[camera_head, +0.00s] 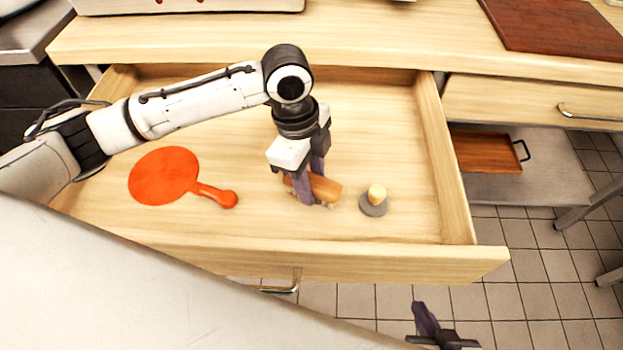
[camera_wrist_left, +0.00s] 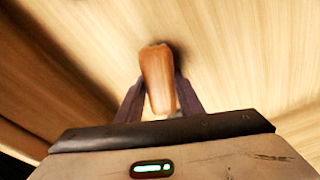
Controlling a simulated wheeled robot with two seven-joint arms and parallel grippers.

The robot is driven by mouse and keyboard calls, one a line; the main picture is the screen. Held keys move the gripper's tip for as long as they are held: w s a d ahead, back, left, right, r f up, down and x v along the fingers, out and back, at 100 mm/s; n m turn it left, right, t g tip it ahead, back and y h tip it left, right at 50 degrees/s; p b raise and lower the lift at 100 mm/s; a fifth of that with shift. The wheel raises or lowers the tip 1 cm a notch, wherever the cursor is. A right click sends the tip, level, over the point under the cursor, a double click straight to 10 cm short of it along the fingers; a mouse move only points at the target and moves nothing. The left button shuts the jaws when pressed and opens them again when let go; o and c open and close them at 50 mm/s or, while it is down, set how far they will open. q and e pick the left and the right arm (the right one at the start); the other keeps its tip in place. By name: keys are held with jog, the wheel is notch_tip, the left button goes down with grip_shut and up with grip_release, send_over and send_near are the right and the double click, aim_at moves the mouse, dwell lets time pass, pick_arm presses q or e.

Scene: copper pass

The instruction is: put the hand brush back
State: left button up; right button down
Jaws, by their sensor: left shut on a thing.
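The hand brush (camera_head: 324,188) has a brown wooden handle and is in the open drawer (camera_head: 350,262), right of the drawer's middle. My left gripper (camera_head: 312,198) points down into the drawer and is shut on the brush. In the left wrist view the brush's wooden back (camera_wrist_left: 157,75) shows between the two purple fingers. I cannot tell whether the brush touches the drawer floor. My right gripper (camera_head: 437,328) shows only in part at the bottom edge of the head view, outside the drawer, and its opening is unclear.
An orange paddle (camera_head: 165,177) lies at the left in the drawer. A small grey item with a pale knob (camera_head: 375,200) stands close right of the brush. The counter (camera_head: 380,45) runs behind, with a dark red board (camera_head: 555,27). A brown tray (camera_head: 485,162) sits on a lower shelf.

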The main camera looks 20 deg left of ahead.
pick_arm(q)
jog(key=o, duration=1)
jog(key=shift+f, duration=0.1)
jog(key=r, duration=0.4)
jog(key=a+r+p, duration=0.1)
jog(key=r, duration=0.7)
jog(key=shift+w+a+r+p, duration=0.1)
jog(key=shift+a+p, duration=0.25)
